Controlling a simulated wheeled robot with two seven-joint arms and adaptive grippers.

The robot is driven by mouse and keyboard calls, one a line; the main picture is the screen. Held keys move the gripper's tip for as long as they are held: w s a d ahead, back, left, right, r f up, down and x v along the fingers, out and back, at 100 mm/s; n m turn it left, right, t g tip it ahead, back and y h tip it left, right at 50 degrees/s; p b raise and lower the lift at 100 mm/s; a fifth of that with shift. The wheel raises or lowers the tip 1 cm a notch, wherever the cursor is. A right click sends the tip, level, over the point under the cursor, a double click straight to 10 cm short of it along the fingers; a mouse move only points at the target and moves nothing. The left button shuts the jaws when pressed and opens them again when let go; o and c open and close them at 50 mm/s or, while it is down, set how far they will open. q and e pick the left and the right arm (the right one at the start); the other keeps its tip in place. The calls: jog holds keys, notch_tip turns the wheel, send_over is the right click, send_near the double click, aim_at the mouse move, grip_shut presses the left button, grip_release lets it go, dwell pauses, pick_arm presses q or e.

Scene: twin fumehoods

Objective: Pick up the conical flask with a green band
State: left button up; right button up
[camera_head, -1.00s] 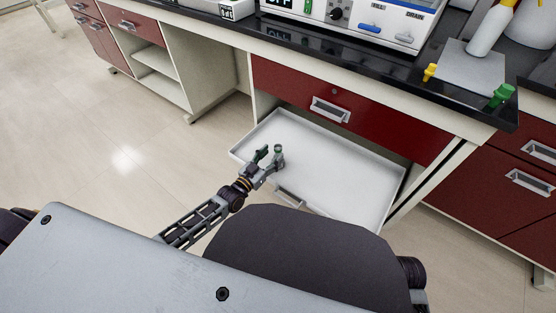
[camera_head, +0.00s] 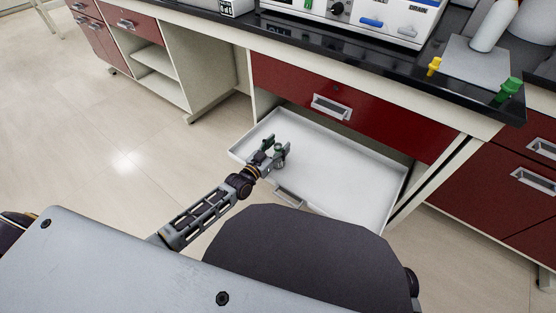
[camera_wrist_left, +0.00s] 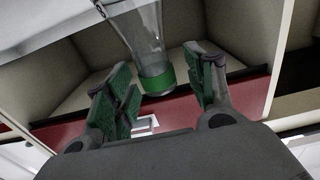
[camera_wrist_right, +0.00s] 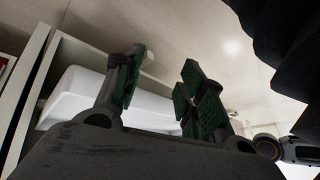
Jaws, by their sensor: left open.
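The conical flask (camera_wrist_left: 148,45) shows in the left wrist view as clear glass with a green band (camera_wrist_left: 157,82) around its narrow neck. The view is upside down, so its wider body runs off the top edge. My left gripper (camera_wrist_left: 160,88) is open, its green-padded fingers on either side of the neck with visible gaps. In the head view this gripper (camera_head: 276,148) is over the left part of the white open drawer (camera_head: 350,180); the clear flask is hard to make out there. My right gripper (camera_wrist_right: 160,85) is open and empty in its wrist view and outside the head view.
A closed red drawer (camera_head: 380,118) is above the open one. The black counter (camera_head: 440,95) carries a white device with knobs (camera_head: 350,15), a stand (camera_head: 475,62) with a bottle, and yellow and green knobs (camera_head: 509,90). The drawer's right part looks clear.

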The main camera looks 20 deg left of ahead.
pick_arm(q)
jog(key=shift+w, duration=0.1)
dwell(0.4)
grip_shut()
